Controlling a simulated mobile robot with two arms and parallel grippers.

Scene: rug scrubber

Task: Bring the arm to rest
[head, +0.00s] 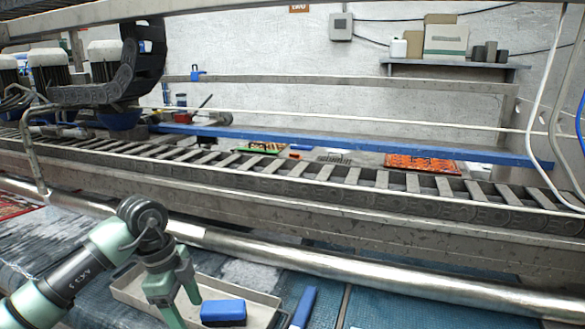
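My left arm comes in from the lower left, and its green gripper (186,311) points down over the left part of a shallow grey tray (262,299). Its two fingers look spread apart, with nothing seen between them. The lower finger runs close to the bottom edge of the picture. A blue block-like brush (223,311) lies in the tray just right of the fingers, apart from them as far as I can tell. My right gripper is not in view.
A blue bar-shaped item (303,307) lies right of the tray. A long metal roller (330,265) and a slatted conveyor frame (300,188) cross behind. Machine heads with a black cable chain (125,75) hang at upper left. Blue wet fabric (400,308) at lower right is clear.

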